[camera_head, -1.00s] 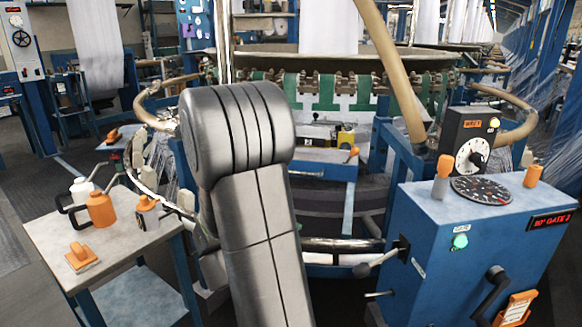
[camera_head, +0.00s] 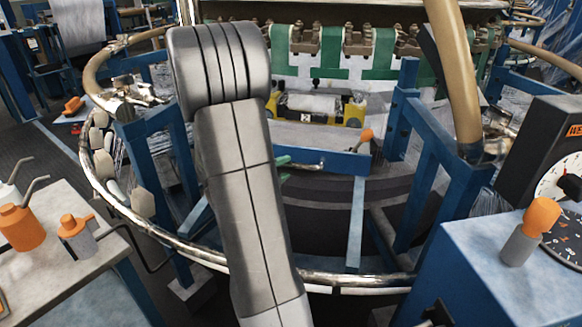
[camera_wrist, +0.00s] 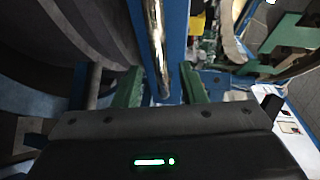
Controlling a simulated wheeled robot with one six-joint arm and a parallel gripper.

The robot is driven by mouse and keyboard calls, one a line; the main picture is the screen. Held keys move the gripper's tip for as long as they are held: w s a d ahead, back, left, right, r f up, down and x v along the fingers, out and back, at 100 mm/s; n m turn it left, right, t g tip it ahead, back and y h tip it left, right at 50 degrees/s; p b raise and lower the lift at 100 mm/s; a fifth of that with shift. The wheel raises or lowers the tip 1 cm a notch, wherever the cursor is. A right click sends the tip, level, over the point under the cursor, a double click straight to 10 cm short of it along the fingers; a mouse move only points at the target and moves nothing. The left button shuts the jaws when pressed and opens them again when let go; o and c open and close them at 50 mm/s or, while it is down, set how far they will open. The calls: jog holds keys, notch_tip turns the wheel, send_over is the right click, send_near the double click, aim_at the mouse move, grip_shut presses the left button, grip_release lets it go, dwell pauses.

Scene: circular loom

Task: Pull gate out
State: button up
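The gate appears as a blue crossbar (camera_head: 335,160) at the loom's front, with a chrome handle bar (camera_head: 307,165) along its face and an orange-knobbed lever (camera_head: 366,136) near its right end. My gripper (camera_head: 285,169) is mostly hidden behind my arm in the head view; a green fingertip shows at the handle's left end. In the wrist view, my gripper (camera_wrist: 160,82) has its two green fingers apart, one on each side of the chrome handle (camera_wrist: 156,45). Gaps show beside the handle, so the fingers look open around it, not clamped. Contact depth is unclear.
A curved chrome rail (camera_head: 200,252) rings the loom's front below my arm. A side table (camera_head: 75,265) with orange-topped oil cans stands left. A blue control cabinet (camera_head: 470,265) with a dial stands right. A tan post (camera_head: 455,70) rises right of the gate.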

aim_at(289, 166)
jog(key=shift+x, duration=2.1)
jog(key=shift+c, duration=0.5)
grip_shut()
